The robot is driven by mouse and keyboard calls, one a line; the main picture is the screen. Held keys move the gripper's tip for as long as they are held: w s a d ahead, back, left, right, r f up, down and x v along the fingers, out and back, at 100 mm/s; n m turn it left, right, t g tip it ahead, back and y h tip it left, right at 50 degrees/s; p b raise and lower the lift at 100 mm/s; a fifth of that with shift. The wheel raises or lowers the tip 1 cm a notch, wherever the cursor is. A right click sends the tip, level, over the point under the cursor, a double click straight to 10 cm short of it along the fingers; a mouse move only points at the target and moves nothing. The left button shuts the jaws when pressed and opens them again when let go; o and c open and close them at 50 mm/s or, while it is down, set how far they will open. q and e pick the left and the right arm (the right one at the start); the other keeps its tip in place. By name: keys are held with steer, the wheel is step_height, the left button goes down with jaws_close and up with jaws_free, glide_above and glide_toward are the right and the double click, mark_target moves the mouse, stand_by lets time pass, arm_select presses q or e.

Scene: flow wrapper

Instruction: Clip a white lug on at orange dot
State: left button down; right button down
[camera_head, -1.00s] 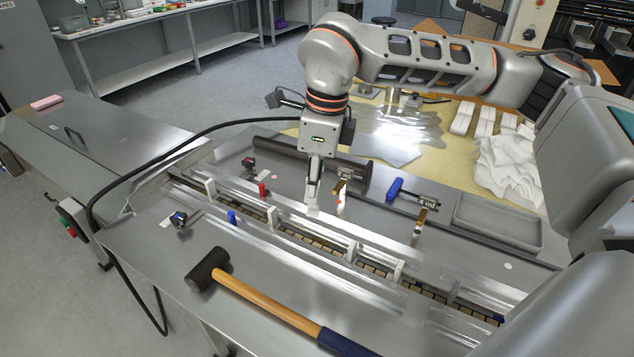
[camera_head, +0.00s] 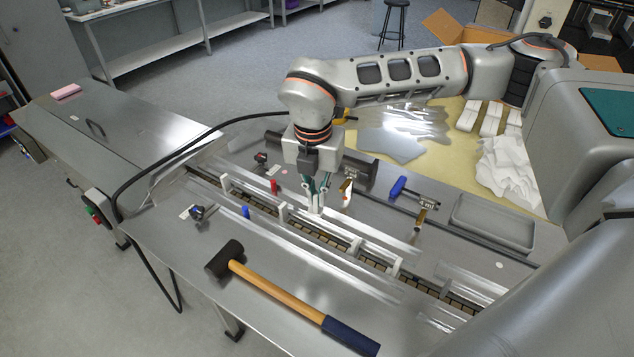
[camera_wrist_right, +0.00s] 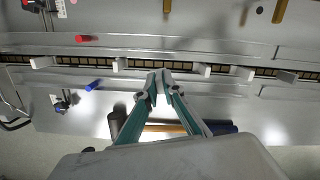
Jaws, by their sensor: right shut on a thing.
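My right gripper (camera_head: 319,186) points down over the conveyor channel, shut on a small white lug (camera_head: 316,206). In the right wrist view the gripper's tips (camera_wrist_right: 161,78) meet just at the channel's near side, with the pale lug between them hard to make out. Several white lugs stand upright along the chain (camera_head: 327,238), among them one to the left (camera_head: 283,212) and one to the right (camera_head: 354,247). The right wrist view shows lugs on both sides (camera_wrist_right: 119,64) (camera_wrist_right: 201,70). I cannot make out an orange dot. My left gripper is not in view.
Clear guide rails flank the channel. A mallet (camera_head: 285,295) lies on the near deck.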

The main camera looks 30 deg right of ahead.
mark_target(318, 207)
steer(key=shift+f+m+p, duration=0.15)
steer(key=shift+m+p, duration=0.15)
steer(key=shift+m, duration=0.7)
steer(key=shift+f+m, duration=0.25)
steer(key=shift+m, duration=0.25)
steer(key=shift+f, duration=0.35)
step_height(318, 207, down, 2)
steer(key=shift+b, duration=0.5)
steer(key=shift+f, duration=0.4)
steer(key=shift+f+b, duration=1.1)
steer(key=shift+f, duration=1.1)
steer(key=shift+f+b, duration=0.3)
steer(key=shift+b, duration=0.1)
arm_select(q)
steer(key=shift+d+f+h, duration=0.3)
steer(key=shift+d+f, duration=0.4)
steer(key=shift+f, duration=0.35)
